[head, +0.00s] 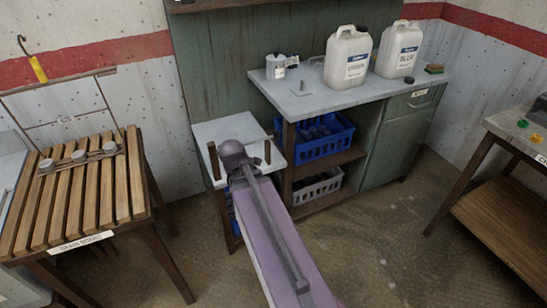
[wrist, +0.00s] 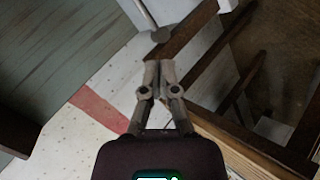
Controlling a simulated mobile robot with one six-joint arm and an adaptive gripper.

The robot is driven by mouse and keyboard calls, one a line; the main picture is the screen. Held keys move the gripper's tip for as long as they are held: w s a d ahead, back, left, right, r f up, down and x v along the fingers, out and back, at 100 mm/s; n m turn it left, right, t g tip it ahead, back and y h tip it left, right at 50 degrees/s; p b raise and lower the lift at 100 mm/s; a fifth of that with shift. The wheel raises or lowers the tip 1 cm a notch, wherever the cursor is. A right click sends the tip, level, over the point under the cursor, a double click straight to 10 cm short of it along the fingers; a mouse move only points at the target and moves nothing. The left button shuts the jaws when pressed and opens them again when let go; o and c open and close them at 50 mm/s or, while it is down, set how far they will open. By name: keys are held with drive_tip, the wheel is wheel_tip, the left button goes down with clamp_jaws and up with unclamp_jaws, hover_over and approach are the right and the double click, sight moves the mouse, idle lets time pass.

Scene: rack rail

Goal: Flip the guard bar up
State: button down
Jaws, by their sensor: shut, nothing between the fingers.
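My gripper (wrist: 157,66) shows in the wrist view with its fingertips together and nothing between them. In the head view my own arm hides it. Just beyond the tips is the rounded end of a grey rod (wrist: 160,34), beside a dark brown wooden bar (wrist: 192,30); I cannot tell if either is the guard bar or if the tips touch them. In the head view, a small white-topped stand (head: 222,131) has a wooden post at the left (head: 214,160) and another at the right (head: 267,152). Anything spanning between the posts is hidden by my arm.
A slatted drain rack (head: 85,195) with small metal pieces stands left. A grey-topped bench (head: 330,95) with two white jugs, a blue crate (head: 325,140) and a grey crate (head: 317,187) stands right of the stand. Another table (head: 510,135) is far right. Floor between is clear.

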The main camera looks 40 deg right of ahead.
drive_tip(key=s+d+f+n+t+h+b, duration=0.2)
drive_tip(key=d+f+n+t+b, duration=0.3)
drive_tip(key=b, duration=1.1)
drive_tip(key=s+d+f+n+t+h+b, duration=0.2)
drive_tip(key=d+f+n+t+h+b, duration=0.2)
drive_tip(key=d+f+n+b, duration=0.6)
drive_tip(key=d+t+b, duration=0.2)
drive_tip(key=d+b, duration=0.2)
drive_tip(key=b, duration=0.3)
drive_tip(key=shift+d+h, duration=0.3)
drive_tip(key=p+x, duration=0.4)
drive_tip(key=x, duration=0.6)
drive_tip(key=shift+s, duration=0.1)
